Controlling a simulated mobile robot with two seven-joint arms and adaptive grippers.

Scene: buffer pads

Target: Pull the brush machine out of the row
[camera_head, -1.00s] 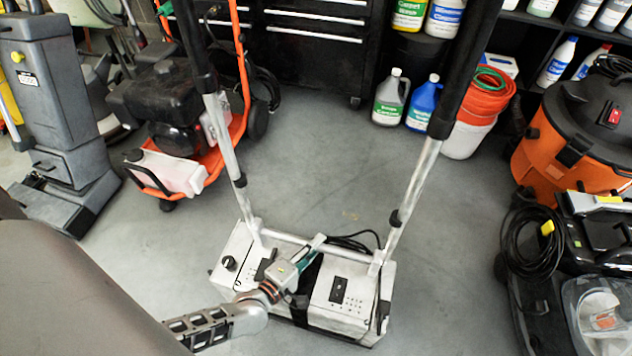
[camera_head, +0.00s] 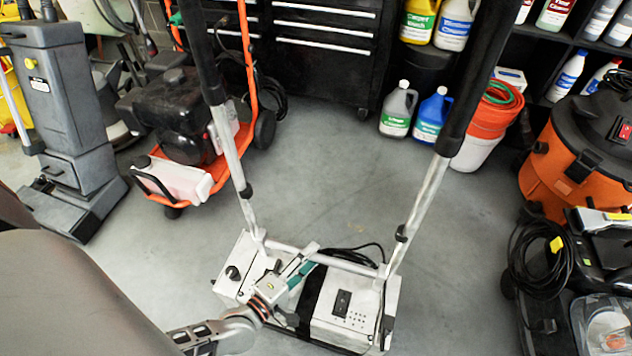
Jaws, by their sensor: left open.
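The brush machine (camera_head: 340,312) stands on the grey floor at the bottom middle. It has a low white body with black panels and a tall handle of two silver tubes with black grips, joined by a low crossbar (camera_head: 322,259). My left gripper (camera_head: 304,262) reaches in from the lower left over the machine's top, with its fingers close to the crossbar. It is open; I cannot tell whether it touches the bar. My right gripper is not in view.
An orange-framed engine machine (camera_head: 185,130) and a grey upright machine (camera_head: 62,120) stand at the left. An orange vacuum (camera_head: 570,165) and a black machine (camera_head: 590,250) with coiled cord stand at the right. Jugs (camera_head: 398,110) and a bucket (camera_head: 478,145) stand behind. The middle floor is clear.

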